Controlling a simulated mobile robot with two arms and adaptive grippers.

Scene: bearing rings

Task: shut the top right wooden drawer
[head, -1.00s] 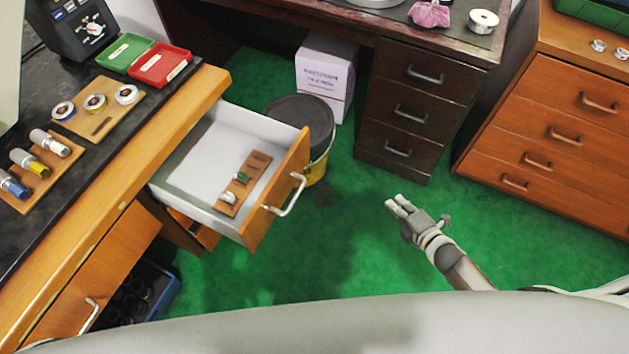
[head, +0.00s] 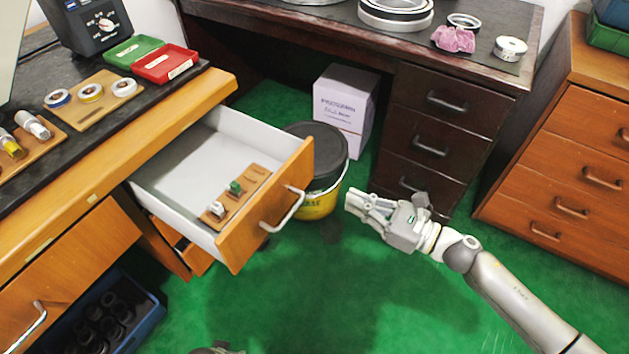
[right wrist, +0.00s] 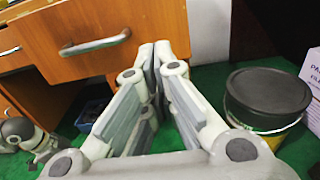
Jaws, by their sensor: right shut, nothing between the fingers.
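The top right wooden drawer (head: 248,228) stands pulled out of the wooden bench, with its pale interior showing. Its metal handle (head: 284,212) is on the front. In the right wrist view the drawer front (right wrist: 70,20) and handle (right wrist: 95,44) show ahead, to the left. My right gripper (head: 352,202) is shut and empty, in front of the drawer and to the right of the handle, apart from it. Its fingers (right wrist: 158,58) point forward in the right wrist view. My left gripper (right wrist: 22,138) shows partly at that view's left edge; its fingers are unclear.
A wooden holder (head: 240,200) with small parts lies in the drawer. A black-lidded bucket (head: 318,200) stands right behind the drawer, near a white box (head: 345,105). A dark desk (head: 432,145) and a wooden cabinet (head: 560,180) stand right. Green floor is clear in front.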

